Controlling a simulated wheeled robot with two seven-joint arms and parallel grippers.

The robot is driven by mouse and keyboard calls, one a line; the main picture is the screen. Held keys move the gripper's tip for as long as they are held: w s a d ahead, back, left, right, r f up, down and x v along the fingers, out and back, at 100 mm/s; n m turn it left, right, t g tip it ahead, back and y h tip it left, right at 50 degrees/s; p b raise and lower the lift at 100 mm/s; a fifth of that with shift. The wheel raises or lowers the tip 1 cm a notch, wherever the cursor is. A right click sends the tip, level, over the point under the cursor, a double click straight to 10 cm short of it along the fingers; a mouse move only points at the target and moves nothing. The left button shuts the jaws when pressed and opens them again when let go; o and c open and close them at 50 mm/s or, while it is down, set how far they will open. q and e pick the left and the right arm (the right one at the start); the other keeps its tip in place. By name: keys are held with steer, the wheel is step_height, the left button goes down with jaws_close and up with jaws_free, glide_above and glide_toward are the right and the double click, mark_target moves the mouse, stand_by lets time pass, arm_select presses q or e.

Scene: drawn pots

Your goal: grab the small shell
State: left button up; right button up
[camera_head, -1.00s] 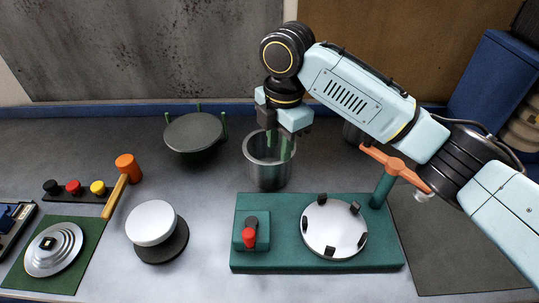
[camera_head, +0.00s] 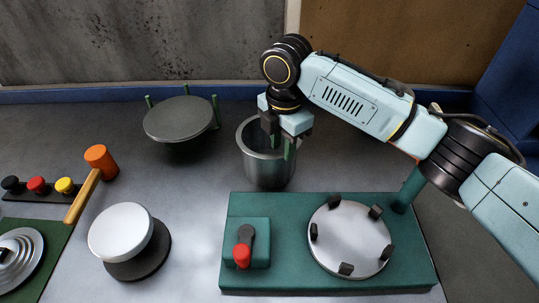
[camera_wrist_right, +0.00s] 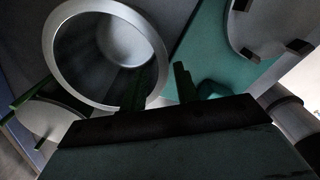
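The small shell, an open grey metal cylinder (camera_head: 262,170), stands upright behind the green fixture in the head view. In the right wrist view its round rim (camera_wrist_right: 63,27) and hollow inside show. My right gripper (camera_head: 281,150) points down at the shell's right side. In the right wrist view its two green fingers (camera_wrist_right: 162,72) are apart, one over the opening and one outside the rim, with a gap between them. They look open, and I cannot see firm contact with the wall. My left gripper is not in view.
The green fixture (camera_head: 290,279) carries a red-tipped lever (camera_head: 243,255) and a clamped disc (camera_head: 350,240). A grey disc on green posts (camera_head: 178,118) stands left of the shell. A white disc (camera_head: 120,231), a mallet (camera_head: 85,190) and coloured knobs (camera_head: 38,185) lie further left. My arm hides the right.

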step_height(320, 180, down, 8)
steer(key=shift+w+d+r, duration=0.15)
steer(key=shift+r, duration=0.1)
steer(key=shift+c, duration=0.3)
jaws_close()
